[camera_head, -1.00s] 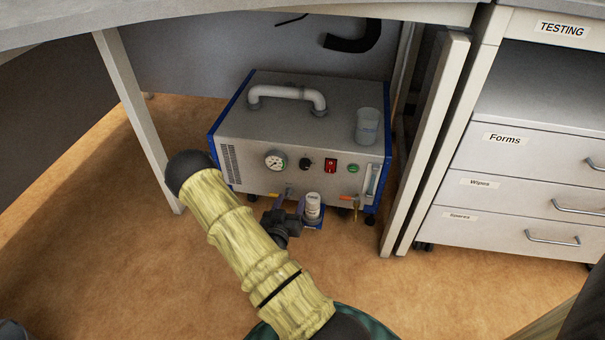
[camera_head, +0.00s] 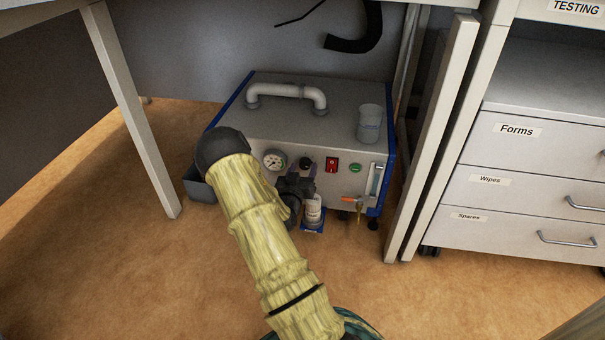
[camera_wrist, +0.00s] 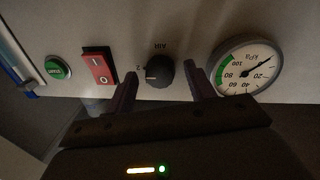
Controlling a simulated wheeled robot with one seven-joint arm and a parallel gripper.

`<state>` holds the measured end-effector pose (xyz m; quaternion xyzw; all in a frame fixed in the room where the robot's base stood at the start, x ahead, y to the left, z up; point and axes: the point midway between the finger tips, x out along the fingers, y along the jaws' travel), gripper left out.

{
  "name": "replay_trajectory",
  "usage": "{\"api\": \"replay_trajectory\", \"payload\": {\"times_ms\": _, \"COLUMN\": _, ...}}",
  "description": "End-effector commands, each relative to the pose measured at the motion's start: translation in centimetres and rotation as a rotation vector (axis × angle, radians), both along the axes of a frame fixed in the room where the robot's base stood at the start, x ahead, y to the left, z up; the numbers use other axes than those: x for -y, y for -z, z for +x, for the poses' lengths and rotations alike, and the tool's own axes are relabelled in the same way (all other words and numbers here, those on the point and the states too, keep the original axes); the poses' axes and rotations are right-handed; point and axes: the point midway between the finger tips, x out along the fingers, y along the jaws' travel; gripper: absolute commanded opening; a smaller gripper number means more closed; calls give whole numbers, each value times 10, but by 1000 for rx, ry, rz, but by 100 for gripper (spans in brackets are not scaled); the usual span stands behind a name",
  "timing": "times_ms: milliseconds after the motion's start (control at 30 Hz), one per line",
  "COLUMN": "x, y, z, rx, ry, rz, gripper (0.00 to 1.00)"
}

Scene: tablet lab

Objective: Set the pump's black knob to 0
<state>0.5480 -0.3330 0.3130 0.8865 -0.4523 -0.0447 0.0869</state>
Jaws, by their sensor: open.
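The pump (camera_head: 290,115) is a grey box with blue edges standing on the floor under a table. Its black knob (camera_head: 306,163) is on the front panel between the gauge and the red switch. In the wrist view the black knob (camera_wrist: 159,72) appears upside down below the "AIR" label, its pale pointer line toward the left, near a "2" mark. My gripper (camera_head: 305,178) is close to the panel, just below the knob. In the wrist view its two fingers (camera_wrist: 163,88) are apart, one on each side of the knob's lower part; contact cannot be told.
The pressure gauge (camera_wrist: 246,66), red switch (camera_wrist: 100,66) and green button (camera_wrist: 58,69) flank the knob. Table legs (camera_head: 135,115) stand either side.

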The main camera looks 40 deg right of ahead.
Motion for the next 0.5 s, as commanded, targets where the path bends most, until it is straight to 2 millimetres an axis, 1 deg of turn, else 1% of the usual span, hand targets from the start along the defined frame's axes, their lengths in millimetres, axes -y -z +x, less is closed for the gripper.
{"api": "replay_trajectory", "payload": {"times_ms": 167, "x": 0, "y": -1, "z": 0, "rx": 0, "ry": 0, "rz": 0, "gripper": 54}}
{"api": "replay_trajectory", "payload": {"times_ms": 300, "x": 0, "y": -1, "z": 0, "rx": 0, "ry": 0, "rz": 0, "gripper": 27}}
{"api": "replay_trajectory", "payload": {"times_ms": 400, "x": 0, "y": 0, "z": 0, "rx": 0, "ry": 0, "rz": 0, "gripper": 10}}
{"api": "replay_trajectory", "payload": {"times_ms": 500, "x": 0, "y": 0, "z": 0, "rx": 0, "ry": 0, "rz": 0, "gripper": 10}}
